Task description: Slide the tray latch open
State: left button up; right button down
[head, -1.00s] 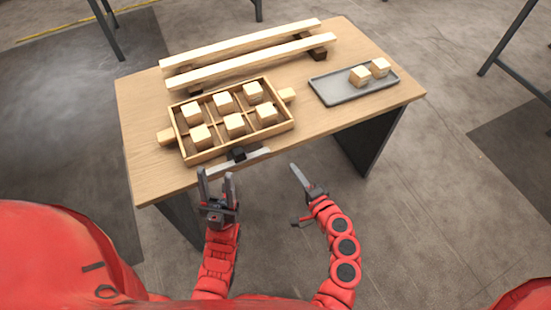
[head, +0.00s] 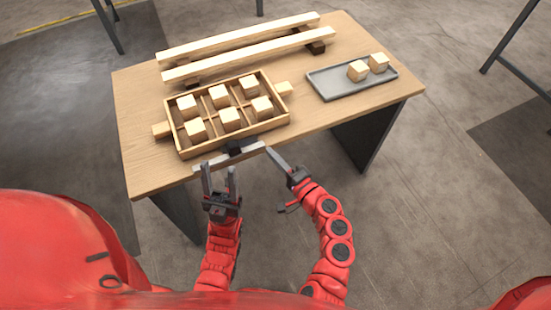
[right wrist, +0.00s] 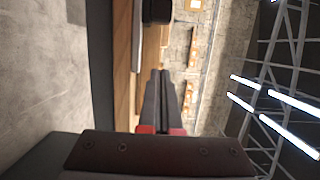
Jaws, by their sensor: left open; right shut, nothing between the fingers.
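The wooden tray (head: 228,131) with compartments sits on the table, a pale cube in each visible compartment. The latch, a grey bar (head: 250,148) with a black knob (head: 235,151), lies along the table's front edge below the tray. The knob (right wrist: 157,11) also shows at the top of the right wrist view. My left gripper (head: 220,173) is open and upright in front of the latch's left part, empty. My right gripper (head: 269,150) is shut and empty, its tips by the bar's right end. I cannot tell whether they touch it.
The wooden table (head: 149,177) has two pale beams (head: 250,54) on dark supports behind the tray. A grey shallow tray (head: 340,92) with two cubes stands at the right. The table between the grey tray and the front edge is bare.

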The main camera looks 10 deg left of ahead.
aim_at(248, 149)
jog(key=x, duration=0.5)
jog(key=shift+w+a, duration=0.2)
jog(key=shift+a, duration=0.15)
jog(key=s+a, duration=0.1)
jog(key=s+a+p, duration=0.1)
jog(key=shift+a, duration=0.35)
jog(key=shift+s+a, duration=0.15)
jog(key=shift+a, duration=0.05)
jog(key=shift+a, duration=0.1)
